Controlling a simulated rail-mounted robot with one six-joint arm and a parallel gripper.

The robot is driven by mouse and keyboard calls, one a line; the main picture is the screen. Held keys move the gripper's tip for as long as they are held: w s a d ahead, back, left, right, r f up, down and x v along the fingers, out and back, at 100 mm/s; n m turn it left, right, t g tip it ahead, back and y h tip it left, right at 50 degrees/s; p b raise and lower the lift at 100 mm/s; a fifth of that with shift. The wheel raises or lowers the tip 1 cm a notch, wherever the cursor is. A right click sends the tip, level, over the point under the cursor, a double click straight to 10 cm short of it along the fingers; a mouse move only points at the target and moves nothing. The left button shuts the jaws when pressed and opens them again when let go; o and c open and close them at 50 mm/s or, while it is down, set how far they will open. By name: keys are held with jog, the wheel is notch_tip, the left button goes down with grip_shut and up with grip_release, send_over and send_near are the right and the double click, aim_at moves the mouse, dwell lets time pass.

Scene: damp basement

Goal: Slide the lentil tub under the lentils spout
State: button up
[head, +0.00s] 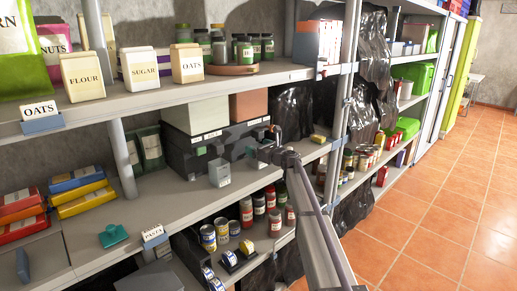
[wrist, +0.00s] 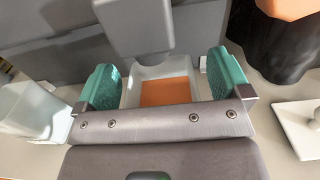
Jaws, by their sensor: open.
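In the wrist view, a small pale tub (wrist: 142,73) with an orange patch inside, which looks like lentils, sits between the two teal fingertips of my gripper (wrist: 170,82). The fingers stand open on either side of it; my gripper body hides its near part. A grey, blunt piece that looks like a spout (wrist: 140,28) hangs just beyond and above the tub; no label shows on it. In the head view, my gripper (head: 252,150) is at the dark dispenser block on the middle shelf, and I cannot make out the tub between its fingers.
A pale, empty-looking container (wrist: 28,112) stands left of my gripper; a grey tub (head: 219,173) stands at the shelf front. A white flat piece (wrist: 300,128) lies to the right. A yellow block (head: 319,138) lies farther right. The upper shelf (head: 130,98) overhangs the dispenser block.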

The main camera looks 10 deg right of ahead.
jog(key=v, duration=1.1)
jog(key=s+a+f+n+g+h+p, duration=0.1)
jog(key=s+a+f+n+g+h, duration=0.3)
jog(key=s+n, duration=0.7)
jog(key=s+a+f+n+g+y+p, duration=0.1)
jog(key=s+f+n+g+p, duration=0.1)
jog(key=s+f+n+g, duration=0.65)
jog(key=s+d+r+n+g+h+p, duration=0.1)
jog(key=s+n+h+p, duration=0.1)
jog(key=s, duration=1.1)
jog(key=s+d+r+n+g+h+p, duration=0.1)
jog(key=s+n+h, duration=0.4)
jog(key=s, duration=0.8)
jog(key=shift+r+n+h+p, duration=0.3)
jog(key=shift+r+n+p, duration=0.4)
jog(key=shift+n+p, duration=0.4)
